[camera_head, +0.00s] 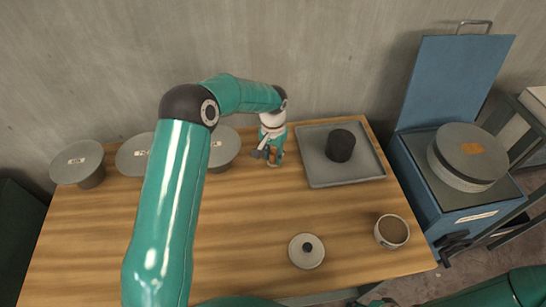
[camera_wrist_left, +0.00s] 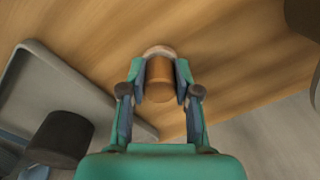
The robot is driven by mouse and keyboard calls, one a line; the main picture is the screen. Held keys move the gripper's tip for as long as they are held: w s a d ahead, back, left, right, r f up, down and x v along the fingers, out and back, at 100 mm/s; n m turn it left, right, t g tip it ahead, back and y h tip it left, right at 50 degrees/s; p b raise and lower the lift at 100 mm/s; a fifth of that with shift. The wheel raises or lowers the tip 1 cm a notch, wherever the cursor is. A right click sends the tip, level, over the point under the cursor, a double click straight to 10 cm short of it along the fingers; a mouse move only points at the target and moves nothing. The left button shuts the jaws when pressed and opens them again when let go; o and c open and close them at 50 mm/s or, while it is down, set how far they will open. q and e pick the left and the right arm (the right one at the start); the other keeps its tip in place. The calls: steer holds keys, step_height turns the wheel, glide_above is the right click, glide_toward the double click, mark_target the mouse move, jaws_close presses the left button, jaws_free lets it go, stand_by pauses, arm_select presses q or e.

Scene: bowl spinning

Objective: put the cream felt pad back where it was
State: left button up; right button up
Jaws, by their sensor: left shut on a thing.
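My left gripper (camera_head: 270,154) is at the back of the table, left of the grey tray, pointing down. In the left wrist view, the left gripper (camera_wrist_left: 160,90) is shut on a short brown cylinder (camera_wrist_left: 160,82) with a pale cream rim at its far end, which looks like the cream felt pad (camera_wrist_left: 158,51). It is close to the wood table top; I cannot tell whether it touches. In the head view the fingers mostly hide it. My right gripper is not in view; only a teal part of that arm shows at the bottom right.
The grey tray (camera_head: 318,178) holds a dark cylinder (camera_head: 340,146). Grey discs on stands, such as the leftmost (camera_head: 77,160), line the back left. A pale lid (camera_head: 306,251) and a cup (camera_head: 392,231) are in front. A blue case (camera_head: 447,205) with a round grey drum (camera_head: 468,155) stands right.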

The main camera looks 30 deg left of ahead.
mark_target(273, 154)
arm_select(q)
steer(key=shift+r, duration=0.1)
steer(key=shift+f, duration=0.2)
steer(key=o, duration=1)
steer(key=shift+r, duration=0.1)
steer(key=shift+r, duration=0.1)
step_height(273, 154, up, 12)
steer(key=p, duration=0.6)
